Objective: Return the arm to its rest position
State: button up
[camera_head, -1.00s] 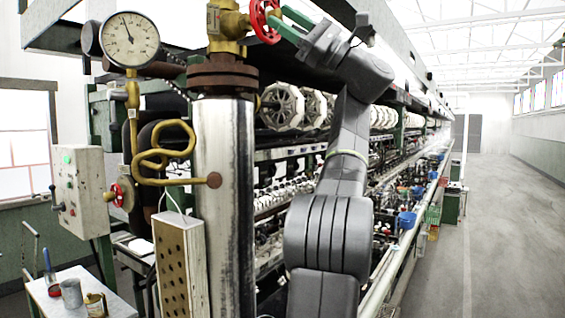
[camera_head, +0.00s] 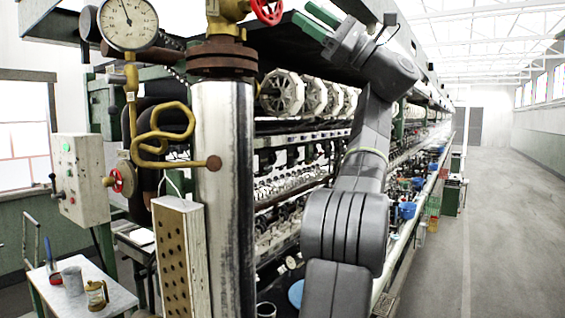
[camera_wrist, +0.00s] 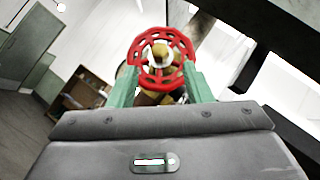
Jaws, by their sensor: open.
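My gripper (camera_head: 314,21) has green fingers and is raised near the top of the head view, at the end of my grey arm. Its fingers are apart with nothing between them. The red handwheel (camera_head: 267,11) of the brass valve is to the left of the fingers, with a visible gap. In the wrist view the handwheel (camera_wrist: 161,58) appears ahead, beyond and between the two green fingertips (camera_wrist: 161,84). The brass valve body (camera_head: 227,12) sits on top of the steel column, partly cut off by the frame's top edge.
A pressure gauge (camera_head: 127,22) and a bent yellow pipe (camera_head: 163,133) are left of the steel column (camera_head: 224,190). A control box (camera_head: 80,178) and a small table (camera_head: 118,299) with cups stand farther left. The reeling machine runs behind my arm. The aisle floor (camera_head: 500,220) at right is clear.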

jog(key=b+v, duration=0.2)
jog(key=v, duration=0.5)
jog(key=shift+m+t, duration=0.5)
jog(key=shift+m, duration=0.2)
jog(key=p+x, duration=0.1)
jog(key=x, duration=0.3)
jog(key=p+x, duration=0.1)
jog(key=x, duration=0.4)
jog(key=p+x, duration=0.1)
jog(key=x, duration=0.3)
jog(key=shift+s+a+f+p, duration=0.1)
jog(key=shift+s+a+p, duration=0.2)
jog(key=shift+a+p, duration=0.1)
jog(key=m+t+h+b, duration=0.4)
jog(key=m+t+h, duration=0.1)
jog(key=m+t, duration=1.25)
send_near(281, 0)
jog(key=shift+s+d+f+m+g, duration=0.65)
jog(key=shift+s+d+f, duration=0.3)
jog(key=shift+s+d, duration=0.25)
